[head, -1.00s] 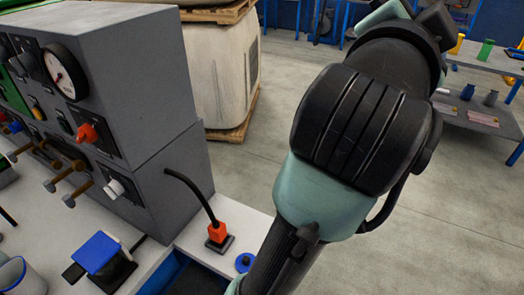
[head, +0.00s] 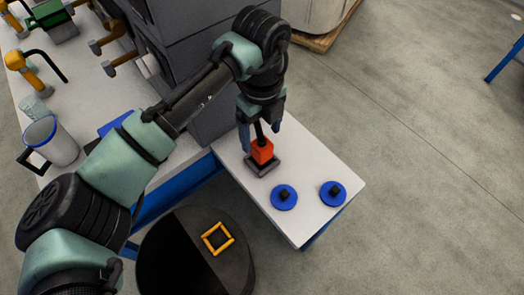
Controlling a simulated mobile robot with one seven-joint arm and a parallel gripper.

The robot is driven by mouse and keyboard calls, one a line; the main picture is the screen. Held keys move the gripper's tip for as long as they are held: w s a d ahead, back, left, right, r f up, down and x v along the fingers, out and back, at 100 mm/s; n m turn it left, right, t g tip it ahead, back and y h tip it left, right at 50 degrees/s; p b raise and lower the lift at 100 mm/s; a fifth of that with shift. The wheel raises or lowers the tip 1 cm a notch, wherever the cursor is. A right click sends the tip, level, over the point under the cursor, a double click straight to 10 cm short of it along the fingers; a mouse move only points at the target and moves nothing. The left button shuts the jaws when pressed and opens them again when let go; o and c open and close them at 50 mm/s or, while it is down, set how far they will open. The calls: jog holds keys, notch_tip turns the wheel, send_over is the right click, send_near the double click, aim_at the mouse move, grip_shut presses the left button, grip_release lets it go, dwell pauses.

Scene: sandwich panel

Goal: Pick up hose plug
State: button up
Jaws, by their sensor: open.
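The hose plug (head: 262,152) is an orange-red block with a black hose coming out of its top. It stands upright on a dark square socket base (head: 262,167) on the white side table. My gripper (head: 260,140) points down over the plug, with its fingers apart on either side of the hose and the plug's upper part. Whether the fingers touch the plug cannot be told. My gripper hides most of the hose.
Two blue discs with black knobs (head: 284,197) (head: 332,194) lie on the white side table (head: 300,160) close to the plug. The grey panel cabinet (head: 205,110) stands just behind and left. A dark round bin (head: 240,262) is below the table's front left.

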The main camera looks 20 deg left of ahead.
aim_at(262, 152)
jog(key=shift+s+d+f+b, duration=0.1)
jog(key=shift+f+b, duration=0.05)
jog(key=shift+f, duration=1.6)
jog(key=shift+s+f+b, duration=0.1)
jog(key=shift+f+b, duration=0.05)
jog(key=shift+f, duration=1.55)
grip_shut()
